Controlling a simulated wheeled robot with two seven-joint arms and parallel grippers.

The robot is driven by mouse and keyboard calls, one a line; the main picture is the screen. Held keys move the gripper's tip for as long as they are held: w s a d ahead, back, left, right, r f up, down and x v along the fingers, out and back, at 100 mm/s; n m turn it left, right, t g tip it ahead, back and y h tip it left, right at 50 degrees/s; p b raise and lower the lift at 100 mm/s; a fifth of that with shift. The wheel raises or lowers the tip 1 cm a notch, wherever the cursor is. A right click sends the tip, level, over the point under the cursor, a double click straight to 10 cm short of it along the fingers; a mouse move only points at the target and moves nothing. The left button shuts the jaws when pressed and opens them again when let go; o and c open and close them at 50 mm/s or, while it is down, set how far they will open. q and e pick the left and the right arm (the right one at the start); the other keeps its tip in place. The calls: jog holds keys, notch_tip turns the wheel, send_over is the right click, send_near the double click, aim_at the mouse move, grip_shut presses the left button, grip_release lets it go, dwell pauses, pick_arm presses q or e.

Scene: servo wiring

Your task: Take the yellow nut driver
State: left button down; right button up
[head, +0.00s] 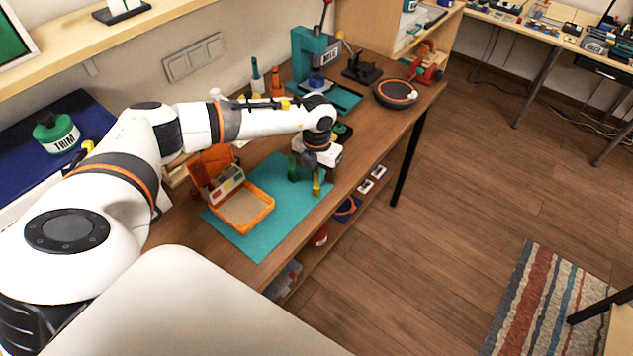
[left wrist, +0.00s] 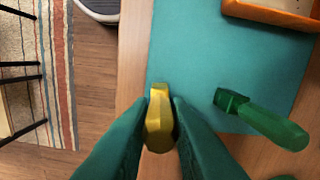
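The yellow nut driver (left wrist: 160,128) is between the two green fingers of my left gripper (left wrist: 161,110) in the left wrist view. The fingers press against its handle on both sides, so the gripper looks shut on it. In the head view the yellow driver (head: 316,184) shows below my left wrist, at the right edge of the teal mat (head: 262,240). Whether its lower end touches the mat is hidden. A green-handled driver (left wrist: 265,122) stands to the right in the left wrist view, apart from the gripper. My right gripper is not in view.
An orange open case (head: 247,209) lies on the mat to the left of the gripper. A teal press (head: 312,60), a round black dish (head: 396,93) and a small black stand (head: 362,70) are farther back on the workbench.

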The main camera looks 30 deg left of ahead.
pick_arm(q)
jog(key=shift+r, duration=0.15)
dwell(0.4)
jog(key=shift+r+p, duration=2.95)
jog(key=shift+r, duration=1.45)
